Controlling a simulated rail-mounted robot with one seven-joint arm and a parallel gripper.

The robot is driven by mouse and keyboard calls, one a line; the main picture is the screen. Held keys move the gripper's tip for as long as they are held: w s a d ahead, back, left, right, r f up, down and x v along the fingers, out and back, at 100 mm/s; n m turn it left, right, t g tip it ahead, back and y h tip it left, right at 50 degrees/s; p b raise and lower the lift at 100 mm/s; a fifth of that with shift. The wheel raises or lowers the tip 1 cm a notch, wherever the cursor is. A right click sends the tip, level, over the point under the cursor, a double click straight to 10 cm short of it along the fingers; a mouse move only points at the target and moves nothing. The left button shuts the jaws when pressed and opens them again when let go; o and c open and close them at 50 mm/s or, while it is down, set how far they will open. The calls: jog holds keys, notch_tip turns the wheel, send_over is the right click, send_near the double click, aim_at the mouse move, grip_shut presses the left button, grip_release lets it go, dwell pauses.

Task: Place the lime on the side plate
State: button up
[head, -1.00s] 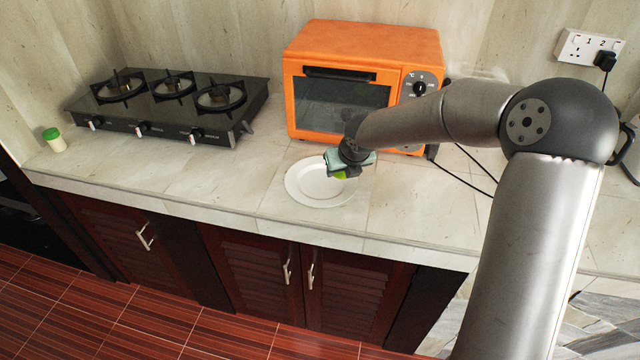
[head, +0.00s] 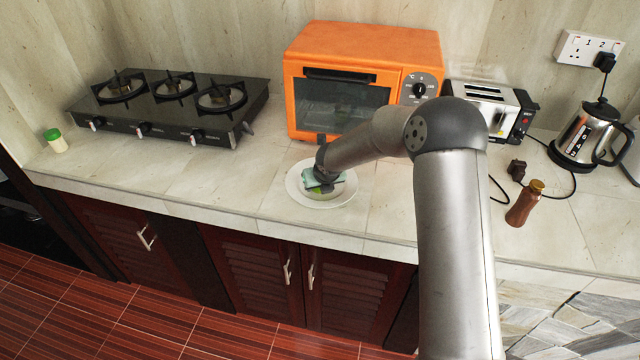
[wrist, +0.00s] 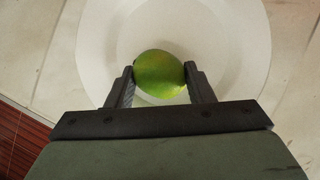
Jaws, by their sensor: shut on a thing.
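The lime (wrist: 160,75) is green and round, held between the two fingers of my gripper (wrist: 160,82) in the wrist view. My gripper is shut on it. In the head view my gripper (head: 318,190) is over the white side plate (head: 296,190), and only a sliver of green shows beneath it. The plate also fills much of the upper wrist view (wrist: 225,40), with the lime in front of its middle. I cannot tell whether the lime touches the plate.
An orange toaster oven (head: 345,95) stands behind the plate. A black gas stove (head: 170,105) is to the left. A toaster (head: 485,110), a kettle (head: 585,135) and a brown bottle (head: 524,205) are to the right. The counter's front edge runs close below the plate.

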jog(key=o, duration=1)
jog(key=shift+f, duration=0.1)
jog(key=shift+c, duration=0.2)
jog(key=v, duration=1.2)
